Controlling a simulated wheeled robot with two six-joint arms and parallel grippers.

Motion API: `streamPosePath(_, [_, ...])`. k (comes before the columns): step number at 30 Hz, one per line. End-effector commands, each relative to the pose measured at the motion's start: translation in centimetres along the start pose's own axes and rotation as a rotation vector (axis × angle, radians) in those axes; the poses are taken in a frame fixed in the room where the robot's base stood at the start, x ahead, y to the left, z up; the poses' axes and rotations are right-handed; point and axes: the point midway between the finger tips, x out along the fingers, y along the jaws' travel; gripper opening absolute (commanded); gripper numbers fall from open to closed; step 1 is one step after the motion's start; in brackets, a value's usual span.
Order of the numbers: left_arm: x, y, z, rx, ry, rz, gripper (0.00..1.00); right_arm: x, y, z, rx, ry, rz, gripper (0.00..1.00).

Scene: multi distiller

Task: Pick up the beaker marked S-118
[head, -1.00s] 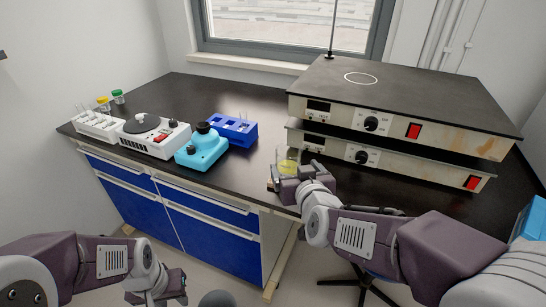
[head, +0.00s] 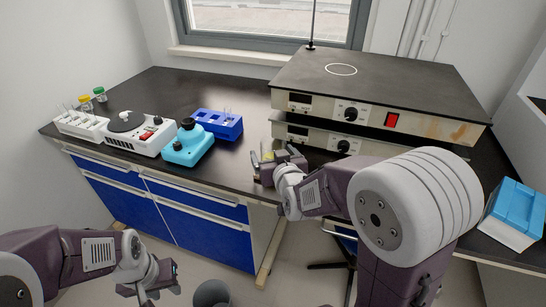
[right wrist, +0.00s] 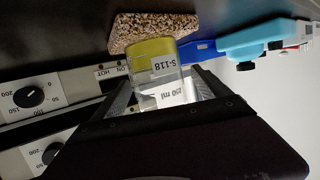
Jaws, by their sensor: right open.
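The beaker marked S-118 (right wrist: 155,62) shows in the right wrist view, upside down in the picture, with yellow liquid and a white label. It stands on a speckled cork-like block (right wrist: 150,29). My right gripper (head: 272,160) is at the front edge of the bench in the head view. Its open fingers lie on either side of the beaker, and I cannot tell whether they touch it. In the head view the gripper mostly hides the beaker. My left gripper (head: 163,277) hangs low in front of the blue drawers, and its jaw opening is unclear.
Two stacked hot plates (head: 350,103) stand right of the beaker. A blue tube rack (head: 218,125), a turquoise device (head: 186,148) and a white centrifuge-like device (head: 140,136) stand to the left. A blue-and-white box (head: 515,210) is at far right.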

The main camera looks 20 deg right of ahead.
Motion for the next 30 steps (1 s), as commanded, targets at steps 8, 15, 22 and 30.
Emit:
streamPosePath(8, [0.7, 0.0, 0.1, 0.000, 0.000, 0.000, 0.36, 3.3, 0.1, -0.1, -0.002, -0.001, 0.000, 0.86])
streamPosePath(15, [0.7, 0.0, 0.1, 0.000, 0.000, 0.000, 0.36, 3.3, 0.1, -0.2, -0.001, -0.001, 0.000, 0.67])
streamPosePath(22, [0.7, 0.0, 0.1, 0.000, 0.000, 0.000, 0.36, 3.3, 0.1, -0.2, -0.001, 0.001, 0.000, 0.10])
streamPosePath(30, [0.6, 0.0, 0.1, 0.000, 0.000, 0.000, 0.36, 3.2, 0.1, -0.4, -0.001, 0.001, 0.000, 0.10])
